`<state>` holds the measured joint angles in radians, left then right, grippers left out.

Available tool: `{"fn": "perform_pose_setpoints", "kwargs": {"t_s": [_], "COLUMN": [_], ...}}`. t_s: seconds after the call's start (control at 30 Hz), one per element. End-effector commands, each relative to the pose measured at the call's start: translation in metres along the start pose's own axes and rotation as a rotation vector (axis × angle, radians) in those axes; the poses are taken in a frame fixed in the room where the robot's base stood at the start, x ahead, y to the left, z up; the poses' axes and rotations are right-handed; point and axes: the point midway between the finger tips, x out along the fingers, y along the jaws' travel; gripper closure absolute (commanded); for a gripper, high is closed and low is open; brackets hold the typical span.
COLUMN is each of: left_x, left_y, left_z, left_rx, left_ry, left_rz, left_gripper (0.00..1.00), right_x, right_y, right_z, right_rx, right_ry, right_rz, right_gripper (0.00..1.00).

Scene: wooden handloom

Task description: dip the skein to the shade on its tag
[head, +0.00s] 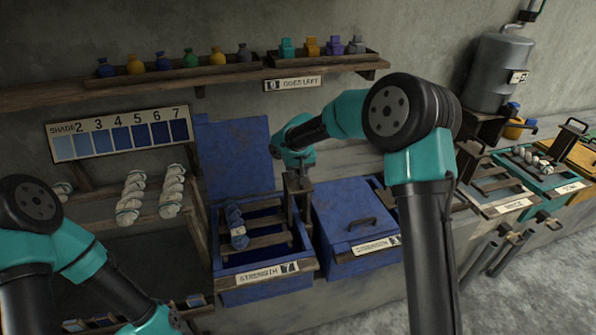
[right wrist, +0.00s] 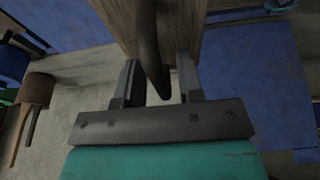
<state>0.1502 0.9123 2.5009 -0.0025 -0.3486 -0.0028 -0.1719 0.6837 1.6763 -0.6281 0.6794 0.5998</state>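My right gripper (head: 299,172) is over the vat's right edge, by an upright wooden piece (head: 299,197). In the right wrist view the right gripper (right wrist: 158,85) is open. A dark, curved handle (right wrist: 150,45) hangs between its fingers, with gaps on both sides, in front of a wooden board (right wrist: 185,30). My left gripper (head: 176,322) is low at the left, mostly cut off.
A shade board (head: 118,136) with blue swatches numbered up to 7 hangs on the wall. White skeins (head: 172,192) sit on the left rack. A closed blue vat (head: 350,215) stands right of the open one. Further vats (head: 505,200) and a metal tank (head: 497,75) are at right.

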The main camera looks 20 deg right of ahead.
Motion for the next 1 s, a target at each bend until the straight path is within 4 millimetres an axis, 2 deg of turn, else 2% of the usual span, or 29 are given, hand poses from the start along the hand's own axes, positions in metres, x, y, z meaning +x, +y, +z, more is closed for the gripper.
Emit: {"fn": "perform_pose_setpoints", "kwargs": {"t_s": [0.03, 0.33, 0.57, 1.0], "left_x": [0.000, 0.000, 0.000, 0.000], "left_y": [0.000, 0.000, 0.000, 0.000], "left_z": [0.000, 0.000, 0.000, 0.000], "left_rx": [0.000, 0.000, 0.000, 0.000], "left_ry": [0.000, 0.000, 0.000, 0.000], "left_rz": [0.000, 0.000, 0.000, 0.000], "left_gripper": [0.57, 0.57, 0.57, 0.57], "right_x": [0.000, 0.000, 0.003, 0.035], "right_y": [0.000, 0.000, 0.000, 0.000], "right_z": [0.000, 0.000, 0.001, 0.009], "right_rx": [0.000, 0.000, 0.000, 0.000], "right_ry": [0.000, 0.000, -0.001, -0.003], "right_rz": [0.000, 0.000, 0.000, 0.001], "right_gripper": [0.70, 0.99, 1.00, 1.00]}}
